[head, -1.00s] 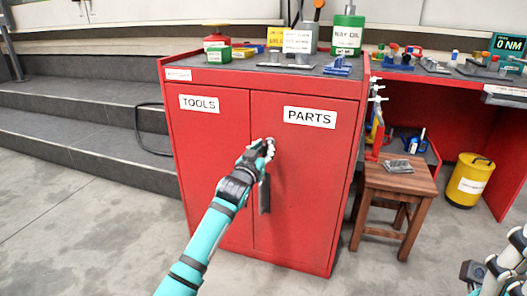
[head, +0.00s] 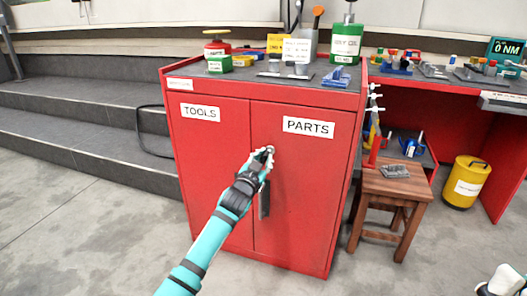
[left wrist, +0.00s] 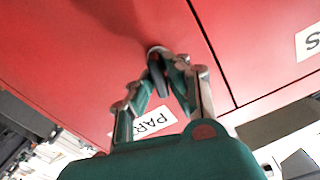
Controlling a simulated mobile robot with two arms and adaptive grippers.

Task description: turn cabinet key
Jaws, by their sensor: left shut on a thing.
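The red cabinet (head: 212,170) has two doors labelled TOOLS and PARTS, both shut. My left gripper (head: 266,156) is at the upper part of the PARTS door, near its left edge. In the left wrist view its fingertips (left wrist: 160,58) are closed together on the dark key (left wrist: 158,76) at a round metal lock against the red door. The key is mostly hidden by the fingers, so its turn angle is hard to read. A dark handle (head: 264,200) hangs below the gripper. Part of my right gripper (head: 504,282) shows at the lower right corner, cut off.
Bottles and boxes, including a green oil can (head: 347,42), stand on the cabinet top. A wooden stool (head: 398,187) and a yellow can (head: 466,182) stand to the right, by a red workbench. Grey steps (head: 85,125) lie to the left. The floor in front is clear.

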